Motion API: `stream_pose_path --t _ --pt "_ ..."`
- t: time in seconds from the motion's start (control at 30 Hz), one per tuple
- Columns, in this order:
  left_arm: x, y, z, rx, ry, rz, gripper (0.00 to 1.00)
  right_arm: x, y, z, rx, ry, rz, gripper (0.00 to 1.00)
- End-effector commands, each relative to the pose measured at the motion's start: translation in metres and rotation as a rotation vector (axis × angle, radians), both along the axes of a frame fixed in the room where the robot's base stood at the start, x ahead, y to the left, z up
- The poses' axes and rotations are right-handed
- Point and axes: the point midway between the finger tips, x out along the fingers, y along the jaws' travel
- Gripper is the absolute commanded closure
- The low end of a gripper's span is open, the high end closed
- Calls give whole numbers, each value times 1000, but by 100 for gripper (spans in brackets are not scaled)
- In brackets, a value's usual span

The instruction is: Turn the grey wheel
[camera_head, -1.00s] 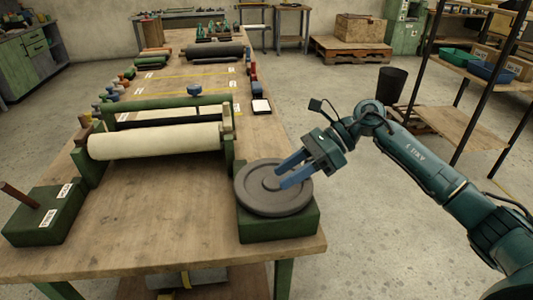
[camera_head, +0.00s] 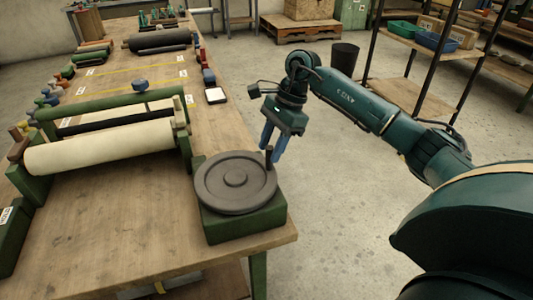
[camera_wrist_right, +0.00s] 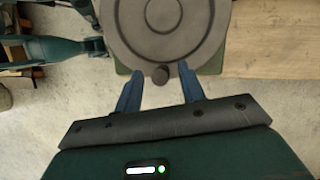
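The grey wheel (camera_head: 220,197) is a flat round disc with a raised centre, lying on a green block at the near right corner of the workbench. A short dark peg (camera_head: 269,157) stands up at its right rim in the head view. My right gripper (camera_head: 272,152) points down at that rim, its blue fingers open near the peg. In the right wrist view the peg (camera_wrist_right: 160,75) lies between the two spread fingers of my right gripper (camera_wrist_right: 160,69), with gaps on both sides. The wheel (camera_wrist_right: 125,25) is partly cut off there. My left gripper is not in view.
A cream roll (camera_head: 95,150) in a green frame stands left of the wheel on the wooden bench (camera_head: 120,225). Dark rolls (camera_head: 160,41) lie farther back. A shelf rack with bins (camera_head: 435,42) stands at the right. The floor right of the bench is open.

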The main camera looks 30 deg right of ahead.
Motion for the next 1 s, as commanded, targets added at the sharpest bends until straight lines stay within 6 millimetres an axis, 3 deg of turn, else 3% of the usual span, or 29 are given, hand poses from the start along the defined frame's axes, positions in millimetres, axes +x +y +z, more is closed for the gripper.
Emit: stream_pose_path --t 0.23,0.57,1.0 --pt "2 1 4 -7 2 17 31 0 11 -26 2 1 0 60" --pt "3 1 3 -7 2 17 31 0 13 -30 1 -1 0 60" --pt "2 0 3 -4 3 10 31 0 12 -29 1 -1 0 95"
